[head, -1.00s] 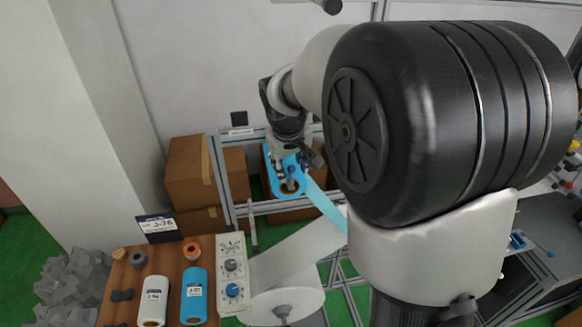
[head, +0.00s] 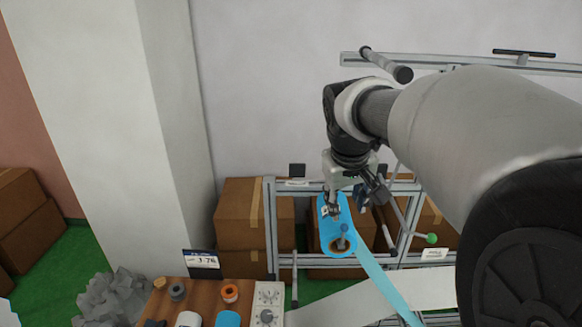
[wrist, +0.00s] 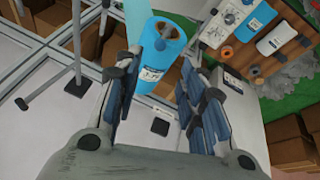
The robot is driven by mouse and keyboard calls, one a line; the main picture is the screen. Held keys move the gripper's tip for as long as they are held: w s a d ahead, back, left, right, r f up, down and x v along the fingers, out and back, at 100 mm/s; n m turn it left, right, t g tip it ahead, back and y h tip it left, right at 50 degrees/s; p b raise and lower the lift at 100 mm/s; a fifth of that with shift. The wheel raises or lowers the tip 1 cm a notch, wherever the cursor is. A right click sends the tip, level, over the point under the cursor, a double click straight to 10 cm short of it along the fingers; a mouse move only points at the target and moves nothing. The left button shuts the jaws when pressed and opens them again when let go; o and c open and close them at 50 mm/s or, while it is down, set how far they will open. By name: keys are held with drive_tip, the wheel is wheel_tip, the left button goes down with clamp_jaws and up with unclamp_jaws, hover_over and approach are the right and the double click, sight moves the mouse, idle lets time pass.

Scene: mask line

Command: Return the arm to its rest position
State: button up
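My gripper (head: 368,192) hangs just above and to the right of a blue roll (head: 327,207) in the head view. In the wrist view my gripper's two blue-padded fingers (wrist: 172,62) are apart, with nothing visibly held between them. The blue roll (wrist: 160,42) shows beyond the fingertips, mounted on the metal frame, with a light blue strip running from it. My arm reaches in from the right side of the head view and is bent, not folded in.
A metal frame (head: 270,222) stands close around my gripper, with a rod ending in a green knob (head: 431,238). Brown boxes (head: 238,208) sit behind it. A wooden table (head: 205,296) with rolls and a control panel (head: 267,304) is at lower left. The space above the frame is more open.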

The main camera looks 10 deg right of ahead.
drive_tip(key=s+a+f+b, duration=0.3)
drive_tip(key=s+f+b, duration=0.5)
drive_tip(key=f, duration=0.3)
drive_tip(key=s+a+f+y+b, duration=0.1)
drive_tip(key=s+a+f+b, duration=0.2)
drive_tip(key=s+f+b, duration=0.5)
drive_tip(key=s+a+f+y+b, duration=0.1)
drive_tip(key=s+a+f+b, duration=0.2)
drive_tip(key=s+f+b, duration=0.5)
wheel_tip(320, 180, down, 7)
drive_tip(key=b, duration=0.4)
drive_tip(key=shift+s+f+t, duration=0.2)
drive_tip(key=shift+s+t, duration=0.05)
drive_tip(key=shift+t, duration=0.15)
